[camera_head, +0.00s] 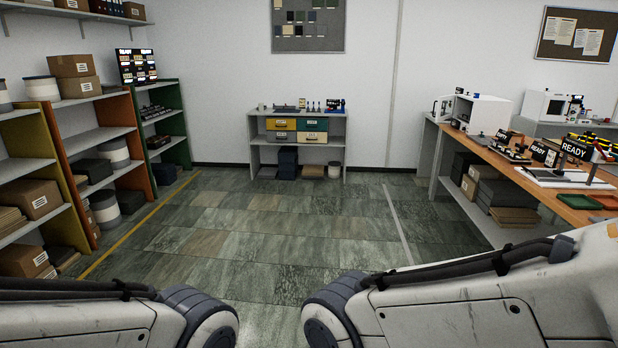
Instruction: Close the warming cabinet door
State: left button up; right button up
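A white box-shaped cabinet (483,114) stands at the far end of the right-hand bench and looks like the warming cabinet. A pale panel with a dark handle (442,108) stands out at its left side and looks like its door, swung open. The cabinet's inside is too small to make out. Both of my arms show at the bottom of the view, well short of the cabinet. Neither of my grippers is in view.
The wooden-topped bench (480,152) runs along the right, with READY signs and small presses on it. Another white appliance (545,106) stands behind. Shelves with boxes (100,137) line the left. A low shelf unit (298,141) stands at the back wall. The tiled floor (270,225) between is clear.

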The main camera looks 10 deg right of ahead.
aim_at(438, 118)
jog(key=u, duration=0.2)
jog(key=i, duration=4.1)
jog(key=z, duration=0.25)
jog(key=i, duration=2)
jog(key=z, duration=1.2)
jog(key=i, duration=1.75)
jog(key=z, duration=1.05)
jog(key=i, duration=0.65)
jog(key=z, duration=0.05)
jog(key=k, duration=0.55)
jog(key=u, duration=0.7)
jog(key=i, duration=1.05)
jog(key=z, duration=0.05)
